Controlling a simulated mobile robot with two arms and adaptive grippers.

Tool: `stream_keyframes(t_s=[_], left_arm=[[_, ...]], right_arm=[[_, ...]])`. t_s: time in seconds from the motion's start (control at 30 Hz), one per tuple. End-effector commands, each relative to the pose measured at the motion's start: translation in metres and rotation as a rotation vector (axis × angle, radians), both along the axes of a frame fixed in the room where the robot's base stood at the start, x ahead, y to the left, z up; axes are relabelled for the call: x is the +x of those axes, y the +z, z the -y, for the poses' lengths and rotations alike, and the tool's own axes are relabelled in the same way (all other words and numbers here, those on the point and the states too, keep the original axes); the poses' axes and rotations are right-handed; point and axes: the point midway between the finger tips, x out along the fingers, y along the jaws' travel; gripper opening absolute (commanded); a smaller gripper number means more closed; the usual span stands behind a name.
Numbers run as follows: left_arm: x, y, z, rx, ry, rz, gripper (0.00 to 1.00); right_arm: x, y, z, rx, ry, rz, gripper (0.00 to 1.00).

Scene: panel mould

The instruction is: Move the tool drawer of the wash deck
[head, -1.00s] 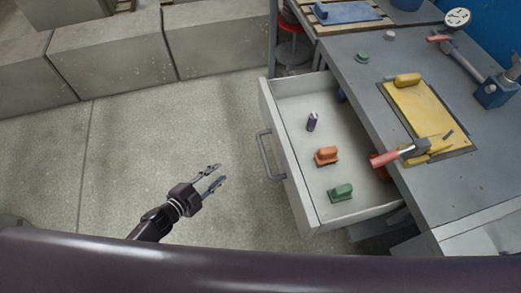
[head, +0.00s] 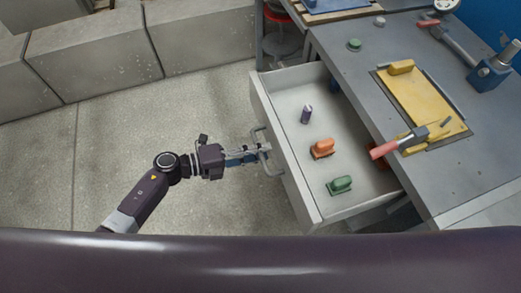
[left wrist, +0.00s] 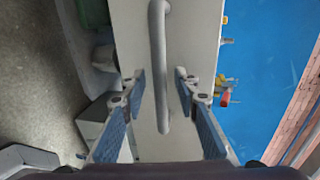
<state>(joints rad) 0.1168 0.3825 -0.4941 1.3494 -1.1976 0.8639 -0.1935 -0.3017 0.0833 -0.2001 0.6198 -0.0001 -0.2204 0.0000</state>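The tool drawer (head: 322,188) of the grey wash deck (head: 350,75) stands pulled out, with a grey bar handle (head: 275,166) on its front. In it are a purple cylinder (head: 306,114), an orange block-like tool (head: 322,149) and a green one (head: 340,185). My left gripper (head: 262,150) is at the handle. In the left wrist view the fingers (left wrist: 160,88) are apart, one on each side of the handle bar (left wrist: 157,50), with gaps visible. My right gripper is not in view.
On the deck lie a yellow panel (head: 420,100) in a recess and a hammer (head: 398,144) whose red handle reaches toward the drawer. A blue vise-like tool (head: 490,72) stands at the right. Concrete blocks (head: 100,55) line the back; the floor left of the drawer is clear.

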Motion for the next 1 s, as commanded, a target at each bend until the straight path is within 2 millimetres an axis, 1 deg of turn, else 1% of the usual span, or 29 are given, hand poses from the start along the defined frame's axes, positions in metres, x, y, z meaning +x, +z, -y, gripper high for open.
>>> stream_keyframes(t_s=[0.1,0.3,0.57,1.0], left_arm=[[0.0015,-0.0004,0.0034,0.0,0.001,0.0,0.29],[0.0016,-0.0007,0.0034,0.0,0.001,0.0,0.29],[0.0016,-0.0007,0.0031,0.0,0.002,0.0,0.0],[0.0016,-0.0008,0.0031,0.0,0.002,-0.001,0.0]], right_arm=[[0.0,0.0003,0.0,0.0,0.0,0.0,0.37],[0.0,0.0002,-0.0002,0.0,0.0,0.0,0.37],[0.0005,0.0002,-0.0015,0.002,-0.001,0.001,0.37],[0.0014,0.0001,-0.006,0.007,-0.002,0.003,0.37]])
